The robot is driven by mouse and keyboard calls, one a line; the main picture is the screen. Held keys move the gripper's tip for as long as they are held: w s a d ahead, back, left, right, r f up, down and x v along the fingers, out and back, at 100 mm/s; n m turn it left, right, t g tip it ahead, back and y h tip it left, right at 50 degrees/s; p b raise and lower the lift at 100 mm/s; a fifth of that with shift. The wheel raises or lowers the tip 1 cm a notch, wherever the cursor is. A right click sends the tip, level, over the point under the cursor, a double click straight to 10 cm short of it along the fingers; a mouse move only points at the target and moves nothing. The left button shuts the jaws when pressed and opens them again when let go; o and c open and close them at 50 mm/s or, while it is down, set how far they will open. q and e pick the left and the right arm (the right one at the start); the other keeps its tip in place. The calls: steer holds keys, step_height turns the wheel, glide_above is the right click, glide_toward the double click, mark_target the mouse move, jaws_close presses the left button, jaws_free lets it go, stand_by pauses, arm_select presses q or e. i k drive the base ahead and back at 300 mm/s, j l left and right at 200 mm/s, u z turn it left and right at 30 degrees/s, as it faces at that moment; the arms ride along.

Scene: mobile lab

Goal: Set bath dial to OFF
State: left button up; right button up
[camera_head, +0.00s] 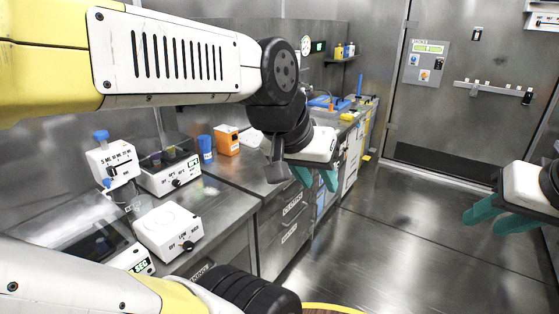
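A white box with a dark, clear-sided basin on top (154,180) stands on the left bench; it looks like the bath. Its black dial (177,183) is on the front face below small lettering, and its pointer setting is too small to read. In front of it, a white box with a round plate (168,222) has a similar black dial (188,246). My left gripper (316,180) has teal fingers apart and empty, above the bench's front edge, well right of both dials. My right gripper (498,216) is open and empty over the floor at far right.
A white dispenser with a blue knob (112,160) stands left of the bath. A clear-lidded device (85,235) is at near left. The floor (410,250) is clear.

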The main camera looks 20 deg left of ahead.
mark_target(176, 183)
steer(key=i+l, duration=0.1)
steer(key=i, duration=0.4)
steer(key=i+l, duration=0.1)
steer(key=i, duration=0.45)
steer(key=i+u, duration=0.3)
steer(key=u, duration=0.15)
steer(key=i+l+u, duration=0.2)
steer(key=u, duration=0.25)
steer(key=i+l+u, duration=0.25)
steer(key=u, duration=0.2)
steer(key=i+l+u, duration=0.1)
steer(key=u, duration=0.35)
steer(key=i+l+u, duration=0.15)
steer(key=u, duration=0.3)
steer(key=i+l+u, duration=0.15)
steer(key=u, duration=0.3)
steer(key=i+l+u, duration=0.1)
steer(key=l+u, duration=0.15)
steer(key=u, duration=0.2)
steer(key=l+u, duration=0.2)
steer(key=u, duration=0.2)
steer(key=i+l+u, duration=0.15)
steer(key=l+u, duration=0.2)
